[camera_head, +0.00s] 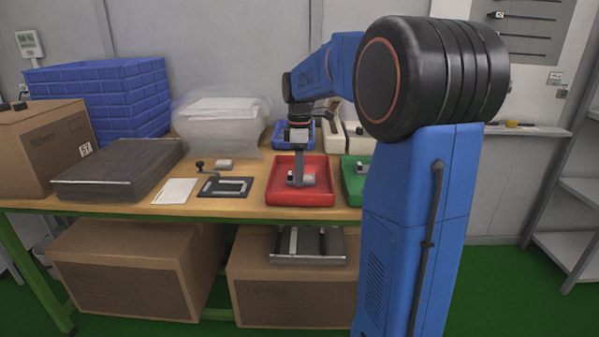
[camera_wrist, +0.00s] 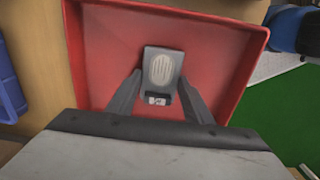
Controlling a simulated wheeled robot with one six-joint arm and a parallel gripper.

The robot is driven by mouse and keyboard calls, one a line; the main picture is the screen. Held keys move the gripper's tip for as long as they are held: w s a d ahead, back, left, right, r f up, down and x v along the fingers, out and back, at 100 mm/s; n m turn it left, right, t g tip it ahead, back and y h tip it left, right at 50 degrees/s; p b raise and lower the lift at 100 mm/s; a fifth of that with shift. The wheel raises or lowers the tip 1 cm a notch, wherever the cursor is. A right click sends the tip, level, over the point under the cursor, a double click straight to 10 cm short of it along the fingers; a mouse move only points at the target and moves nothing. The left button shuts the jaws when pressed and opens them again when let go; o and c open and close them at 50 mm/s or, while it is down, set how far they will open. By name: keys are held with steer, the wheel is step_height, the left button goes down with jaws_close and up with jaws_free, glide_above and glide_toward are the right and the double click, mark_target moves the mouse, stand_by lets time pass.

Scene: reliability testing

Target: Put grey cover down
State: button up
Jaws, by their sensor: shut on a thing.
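The grey cover (camera_wrist: 162,68) is a small grey block with a lighter ribbed oval patch, seen in the wrist view. It is between the fingers of my gripper (camera_wrist: 160,98), which is shut on it. In the head view my gripper (camera_head: 298,176) points down inside the red tray (camera_head: 301,197), and the cover (camera_head: 308,180) shows at its fingertips. The red tray also fills much of the wrist view (camera_wrist: 215,60). The cover is over the tray floor; I cannot tell whether it touches the floor.
A green tray (camera_head: 352,190) stands right of the red one, partly behind my arm. A black plate with a metal frame (camera_head: 226,187), a white card (camera_head: 175,191) and a dark grey case (camera_head: 115,178) lie to the left. Blue crates (camera_head: 100,95) and a clear bag (camera_head: 220,120) stand behind.

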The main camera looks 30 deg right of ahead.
steer(key=shift+f, duration=0.15)
steer(key=o, duration=1)
steer(key=shift+o, duration=0.2)
step_height(320, 180, up, 12)
steer(key=s+a+f+m+t, duration=0.1)
steer(key=s+a+m, duration=0.1)
steer(key=s+a, duration=0.4)
steer(key=s+a+f+m+t, duration=0.2)
steer(key=s+a+f+m, duration=0.2)
steer(key=s+f, duration=0.4)
steer(key=s+a+f+m+t, duration=0.1)
steer(key=s+a+f+m, duration=0.4)
steer(key=s+f, duration=0.4)
steer(key=s, duration=0.7)
steer(key=shift+a+f+t, duration=0.25)
steer(key=shift+a+t, duration=0.15)
steer(key=shift+s, duration=0.1)
